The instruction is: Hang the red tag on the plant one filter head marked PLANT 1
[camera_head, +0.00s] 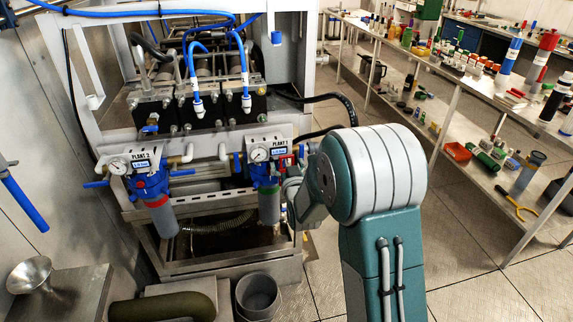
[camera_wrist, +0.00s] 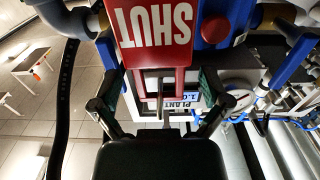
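The red tag (camera_wrist: 155,35) fills the upper middle of the wrist view, its word SHUT upside down in the picture. Its narrower end with slim red bars points at my gripper. The PLANT 1 filter head (camera_head: 264,172) is blue, with a white label plate (camera_head: 265,142) and a gauge; the plate (camera_wrist: 178,97) shows behind the tag's narrow end. My gripper (camera_wrist: 160,85) is at this head, its two fingers spread either side of the tag's narrow end with space between. I cannot tell whether the tag rests on the head. In the head view, my arm hides most of the gripper.
The PLANT 2 filter head (camera_head: 150,183) stands to the left. Blue hoses and a white frame (camera_head: 208,145) surround the heads. A grey bucket (camera_head: 257,296) stands on the floor below. Shelves of bottles and tools (camera_head: 470,150) line the right, with clear floor between.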

